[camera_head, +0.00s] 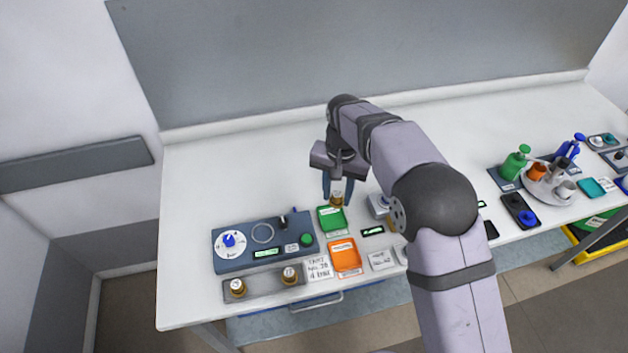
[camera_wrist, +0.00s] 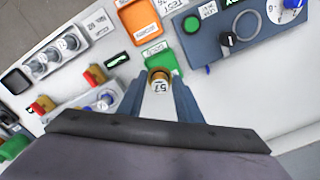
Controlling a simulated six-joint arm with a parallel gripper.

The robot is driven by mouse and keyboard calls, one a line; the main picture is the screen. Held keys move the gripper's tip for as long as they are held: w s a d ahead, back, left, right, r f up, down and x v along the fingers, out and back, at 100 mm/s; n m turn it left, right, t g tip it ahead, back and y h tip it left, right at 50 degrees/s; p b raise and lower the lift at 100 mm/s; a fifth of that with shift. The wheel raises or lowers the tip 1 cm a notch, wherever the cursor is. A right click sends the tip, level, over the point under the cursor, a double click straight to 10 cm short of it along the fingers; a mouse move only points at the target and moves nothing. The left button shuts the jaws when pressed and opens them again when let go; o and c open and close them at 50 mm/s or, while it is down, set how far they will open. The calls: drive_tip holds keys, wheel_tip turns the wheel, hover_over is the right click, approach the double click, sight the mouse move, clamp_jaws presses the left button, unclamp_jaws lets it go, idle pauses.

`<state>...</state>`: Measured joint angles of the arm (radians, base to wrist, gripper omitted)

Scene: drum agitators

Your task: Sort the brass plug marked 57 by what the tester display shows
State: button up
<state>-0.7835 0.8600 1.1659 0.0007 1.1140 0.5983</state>
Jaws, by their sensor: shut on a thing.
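My gripper (camera_head: 338,193) is shut on the brass plug marked 57 (camera_wrist: 159,82), whose number shows upside down in the wrist view. In the head view the plug (camera_head: 336,199) is at the far edge of the green tray (camera_head: 331,219); its exact height cannot be told. The green tray also shows just beyond the plug in the wrist view (camera_wrist: 150,50). The orange tray (camera_head: 344,255) lies nearer the front edge. The blue-grey tester (camera_head: 290,255) stands left of the trays, with a dial (camera_head: 230,240), a ring and a green button. Its lit display (camera_head: 267,253) is too small to read.
A grey holder (camera_head: 262,288) with two brass plugs stands in front of the tester. A handwritten card (camera_head: 318,268) lies beside it. A small display (camera_head: 372,231) sits right of the trays. Bottles and cups crowd the right; the bench's back left is clear.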

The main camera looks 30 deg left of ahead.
sight(334, 196)
drive_tip(key=f, duration=0.3)
drive_tip(key=shift+w+a+f, duration=0.25)
drive_tip(key=shift+a+f, duration=0.05)
drive_tip(key=shift+a, duration=0.05)
drive_tip(key=shift+w+a+n, duration=0.4)
drive_tip(key=shift+w+a, duration=0.05)
drive_tip(key=shift+f, duration=0.15)
drive_tip(key=shift+f+b, duration=1.75)
drive_tip(key=shift+f, duration=0.25)
drive_tip(key=shift+f+b, duration=0.35)
drive_tip(key=shift+f, duration=0.45)
drive_tip(key=shift+f, duration=0.45)
drive_tip(key=o, duration=1.3)
drive_tip(key=shift+c, duration=0.2)
